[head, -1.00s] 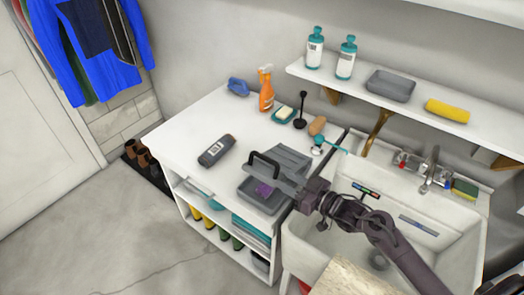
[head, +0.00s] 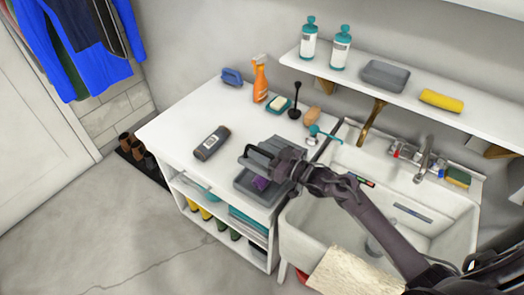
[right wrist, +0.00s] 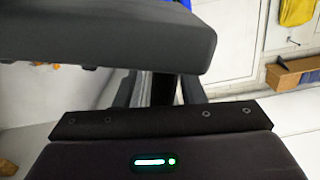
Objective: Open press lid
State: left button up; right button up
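The press is a grey tray-like body (head: 246,187) on the white counter, left of the sink, with a purple item (head: 261,183) in it. A ribbed grey panel (head: 285,144) shows at its back. My right gripper (head: 272,161) is over the press, by its dark handle, and covers much of the lid. In the right wrist view, a dark grey slab (right wrist: 110,35), seemingly the lid, fills the upper left close to the gripper. It hides the fingertips, so I cannot tell their opening or grip. My left gripper is not in view.
A dark bottle (head: 212,143) lies on the counter left of the press. An orange spray bottle (head: 260,82), soap dish (head: 279,104) and black plunger-like tool (head: 295,103) stand behind. The sink (head: 405,225) lies right, below a wall shelf (head: 430,83).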

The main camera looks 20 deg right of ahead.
grip_shut()
jog(key=shift+w+r, duration=0.1)
